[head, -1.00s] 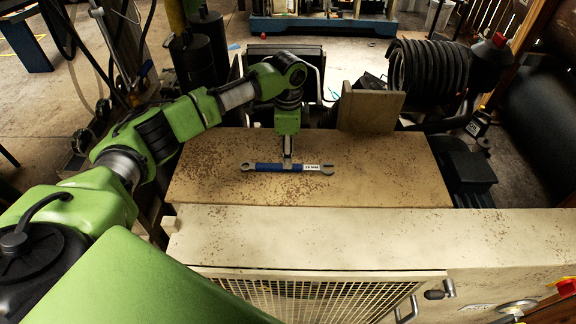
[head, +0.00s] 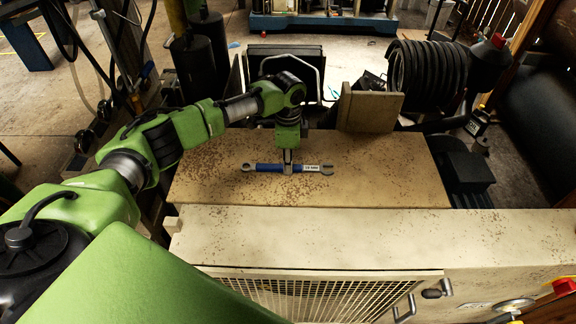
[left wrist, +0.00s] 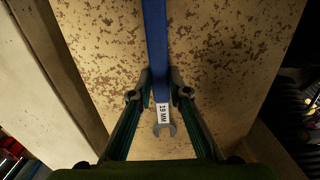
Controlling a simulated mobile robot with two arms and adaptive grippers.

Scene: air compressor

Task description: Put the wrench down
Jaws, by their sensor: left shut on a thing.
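The wrench (head: 263,167) has a blue handle, a white label and metal ends, and lies level over the rusty beige top plate of the compressor (head: 390,180). In the left wrist view the wrench (left wrist: 156,45) runs lengthwise, its label reads 19 MM and its open jaw end is nearest me. My left gripper (head: 288,168) points down and is shut on the wrench near the label; its fingers (left wrist: 160,88) sit on both sides of the handle. The wrench is at or very close to the plate; I cannot tell whether it touches. My right gripper is not in view.
A beige upright plate (head: 369,111) stands at the back of the top plate, with a black coiled hose (head: 428,75) behind it. A lower beige ledge (head: 370,235) and a mesh grille (head: 330,298) are in front. The top plate's right part is clear.

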